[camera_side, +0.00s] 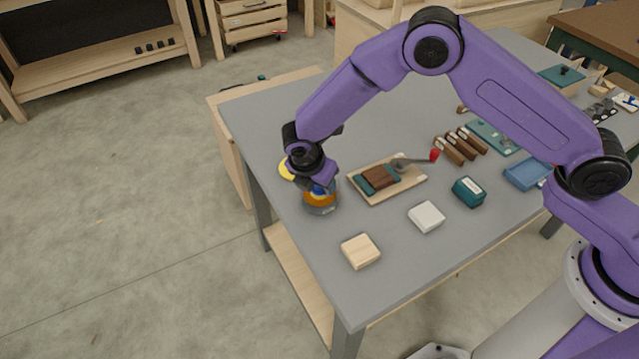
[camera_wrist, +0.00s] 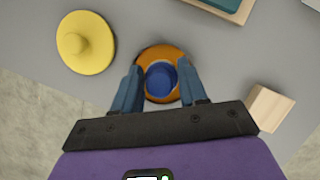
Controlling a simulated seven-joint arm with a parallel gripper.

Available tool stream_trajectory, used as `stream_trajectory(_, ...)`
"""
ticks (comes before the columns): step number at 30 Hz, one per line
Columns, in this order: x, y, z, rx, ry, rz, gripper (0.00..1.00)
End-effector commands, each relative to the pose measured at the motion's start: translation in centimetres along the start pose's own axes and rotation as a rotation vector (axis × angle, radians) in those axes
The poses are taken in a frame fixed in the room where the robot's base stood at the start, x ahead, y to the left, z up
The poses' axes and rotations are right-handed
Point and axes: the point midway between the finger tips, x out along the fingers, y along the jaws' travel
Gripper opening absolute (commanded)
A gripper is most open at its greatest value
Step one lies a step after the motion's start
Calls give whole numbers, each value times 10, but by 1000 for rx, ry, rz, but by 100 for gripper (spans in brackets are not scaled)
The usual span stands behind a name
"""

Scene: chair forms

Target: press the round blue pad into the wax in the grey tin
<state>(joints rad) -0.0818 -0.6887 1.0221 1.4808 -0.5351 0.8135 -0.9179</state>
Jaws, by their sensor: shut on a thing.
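The round blue pad (camera_wrist: 161,77) is between my gripper's two fingers (camera_wrist: 160,88) in the wrist view, and my gripper is shut on it. Orange wax (camera_wrist: 160,54) shows as a ring around the pad. In the side view the grey tin (camera_side: 321,210) stands near the table's left edge, with the orange wax (camera_side: 319,198) at its top. My gripper (camera_side: 322,187) points down right over the tin, and a bit of the blue pad shows at the wax. The pad's underside is hidden, so I cannot tell how deep it sits.
A yellow knobbed disc (camera_wrist: 86,42) lies left of the tin. A light wooden block (camera_side: 360,251) and a white block (camera_side: 426,216) stand toward the front. A wooden board (camera_side: 408,186) with a brown block and a red-knobbed lever lies to the right. The table's left edge is close.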

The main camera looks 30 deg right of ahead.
Motion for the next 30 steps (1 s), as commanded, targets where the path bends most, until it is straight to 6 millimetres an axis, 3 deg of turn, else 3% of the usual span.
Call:
stream_trajectory(21,-47,0,19,1,-1,2,18)
stream_trajectory(30,-56,0,23,1,0,0,18)
